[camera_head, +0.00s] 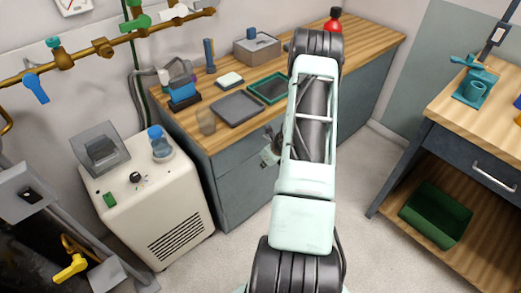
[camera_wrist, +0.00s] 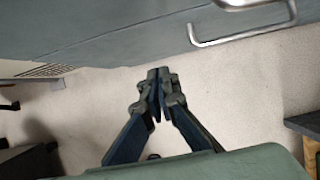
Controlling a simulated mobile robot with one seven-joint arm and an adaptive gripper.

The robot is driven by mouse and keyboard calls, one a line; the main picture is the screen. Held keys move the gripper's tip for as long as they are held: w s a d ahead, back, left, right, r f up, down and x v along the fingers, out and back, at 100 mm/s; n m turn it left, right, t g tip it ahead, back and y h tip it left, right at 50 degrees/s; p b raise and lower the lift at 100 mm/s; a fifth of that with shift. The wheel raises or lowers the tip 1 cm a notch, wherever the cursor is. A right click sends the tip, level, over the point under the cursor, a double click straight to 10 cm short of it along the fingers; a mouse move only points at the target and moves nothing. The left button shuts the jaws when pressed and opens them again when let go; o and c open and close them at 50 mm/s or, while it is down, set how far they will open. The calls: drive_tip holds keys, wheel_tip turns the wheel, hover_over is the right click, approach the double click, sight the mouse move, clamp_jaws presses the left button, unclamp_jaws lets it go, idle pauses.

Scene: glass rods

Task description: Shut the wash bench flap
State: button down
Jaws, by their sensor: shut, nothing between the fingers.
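A grey-blue bench (camera_head: 238,182) with a wooden top stands against the wall, and I take it for the wash bench. Its grey front (camera_wrist: 110,35) fills the top of the wrist view, with a metal handle (camera_wrist: 242,36) at the right. I cannot tell which panel is the flap or how far open it stands; my arm hides part of the front in the head view. My gripper (camera_head: 268,152) is beside the bench front. In the wrist view its fingers (camera_wrist: 157,78) are together and empty, over the floor, apart from the handle.
A white cabinet unit (camera_head: 165,205) with a raised lid (camera_head: 99,148) stands at the left. A second table (camera_head: 455,115) with a green bin (camera_head: 436,214) on its lower shelf is at the right. Bare floor (camera_head: 350,180) lies between the benches.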

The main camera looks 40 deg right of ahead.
drive_tip(key=w+r+p, duration=0.3)
drive_tip(key=r, duration=0.6)
drive_tip(key=shift+w+a+r+p, duration=0.15)
drive_tip(key=shift+r+p, duration=0.1)
drive_tip(key=shift+p, duration=0.1)
